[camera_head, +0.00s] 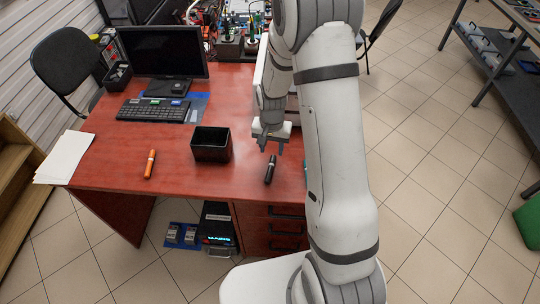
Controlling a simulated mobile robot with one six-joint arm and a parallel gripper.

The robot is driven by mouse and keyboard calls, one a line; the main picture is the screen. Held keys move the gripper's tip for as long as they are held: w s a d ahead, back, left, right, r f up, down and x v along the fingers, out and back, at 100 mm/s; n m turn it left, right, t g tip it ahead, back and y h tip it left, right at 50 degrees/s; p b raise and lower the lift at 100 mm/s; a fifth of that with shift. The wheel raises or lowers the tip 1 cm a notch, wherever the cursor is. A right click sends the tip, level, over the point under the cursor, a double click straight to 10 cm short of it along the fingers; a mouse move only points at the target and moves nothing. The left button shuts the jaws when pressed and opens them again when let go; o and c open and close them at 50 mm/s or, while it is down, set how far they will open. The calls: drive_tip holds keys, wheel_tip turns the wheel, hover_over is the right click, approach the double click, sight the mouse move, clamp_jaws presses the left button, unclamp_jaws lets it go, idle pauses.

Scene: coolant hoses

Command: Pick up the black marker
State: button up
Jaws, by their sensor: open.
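The black marker (270,169) lies on the red-brown desk (180,178), near its front right part and to the right of the black box. My gripper (270,148) is open and points down, just behind and above the marker in the picture. It looks empty. I cannot tell its exact height over the desk. An orange marker (150,164) lies on the desk farther left.
An open black box (211,145) stands left of my gripper. A keyboard (153,110) and a monitor (165,55) are behind it. White paper (64,157) lies at the left edge. The desk between the orange marker and the box is clear.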

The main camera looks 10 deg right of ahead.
sight(271, 163)
drive_tip(key=shift+w+f, duration=0.1)
drive_tip(key=shift+f, duration=0.15)
drive_tip(key=shift+f+p, duration=1.1)
drive_tip(key=shift+f, duration=2.45)
drive_tip(key=shift+c, duration=0.4)
clamp_jaws()
